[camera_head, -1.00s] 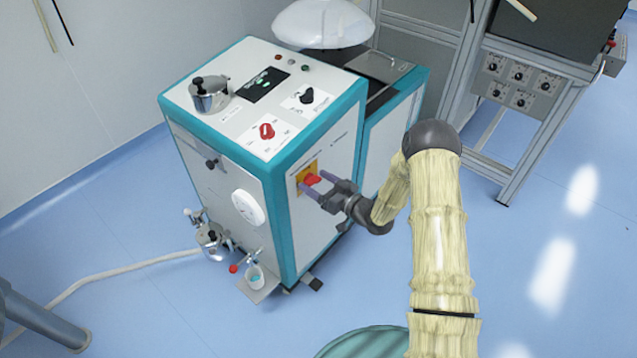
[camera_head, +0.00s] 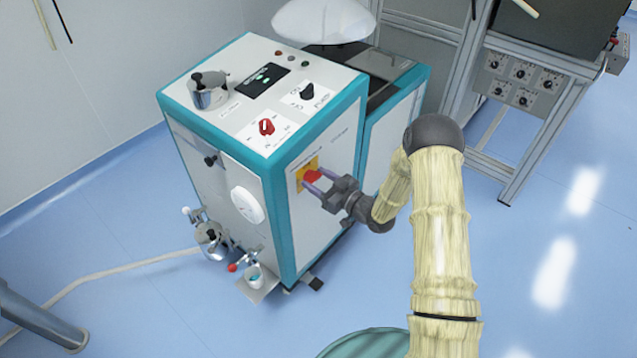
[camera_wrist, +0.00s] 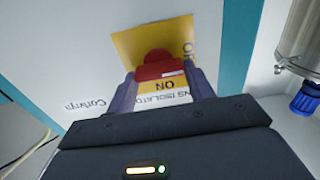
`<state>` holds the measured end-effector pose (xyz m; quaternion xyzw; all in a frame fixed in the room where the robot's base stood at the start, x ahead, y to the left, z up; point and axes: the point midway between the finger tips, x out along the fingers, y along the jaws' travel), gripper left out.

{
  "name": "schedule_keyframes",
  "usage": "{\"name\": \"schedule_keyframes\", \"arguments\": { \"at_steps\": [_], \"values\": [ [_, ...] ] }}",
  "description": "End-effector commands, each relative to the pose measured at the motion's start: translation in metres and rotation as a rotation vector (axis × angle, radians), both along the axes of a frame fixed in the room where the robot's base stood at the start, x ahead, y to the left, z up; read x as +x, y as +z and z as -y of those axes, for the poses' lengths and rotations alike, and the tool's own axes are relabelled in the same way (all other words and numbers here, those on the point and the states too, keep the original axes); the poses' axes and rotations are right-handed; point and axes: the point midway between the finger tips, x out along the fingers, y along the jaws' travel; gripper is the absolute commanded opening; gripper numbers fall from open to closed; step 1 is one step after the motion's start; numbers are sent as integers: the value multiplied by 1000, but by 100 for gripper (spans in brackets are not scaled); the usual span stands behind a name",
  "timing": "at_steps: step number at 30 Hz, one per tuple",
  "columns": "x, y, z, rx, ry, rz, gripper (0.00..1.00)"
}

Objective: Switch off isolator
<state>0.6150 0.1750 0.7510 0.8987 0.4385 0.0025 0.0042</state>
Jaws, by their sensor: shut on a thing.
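The isolator is a red rotary knob (camera_head: 313,176) on a yellow plate (camera_head: 301,174), on the right side panel of the white and teal machine. My gripper (camera_head: 316,180) is shut on the knob, one finger on each side. In the wrist view my gripper (camera_wrist: 161,88) hides part of the label. The knob's handle appears turned crosswise in the wrist view.
The machine top carries a red knob (camera_head: 267,127), a black knob (camera_head: 307,91) and a steel pot (camera_head: 207,93). A white dial (camera_head: 247,206) is on its front. A metal-framed bench (camera_head: 540,100) stands at the right. Blue floor (camera_head: 520,260) is clear there.

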Motion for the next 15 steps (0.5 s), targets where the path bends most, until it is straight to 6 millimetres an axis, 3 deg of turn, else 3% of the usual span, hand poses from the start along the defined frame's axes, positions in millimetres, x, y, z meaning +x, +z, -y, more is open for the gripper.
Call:
{"name": "schedule_keyframes", "arguments": {
  "at_steps": [8, 9, 11, 15],
  "values": [
    [0, -1, 0, -7, 1, 4, 30],
    [0, -1, 0, -7, 1, 4, 61],
    [0, 0, 0, -6, 1, 4, 72],
    [0, 0, 0, -5, 1, 3, 75]
  ]
}}
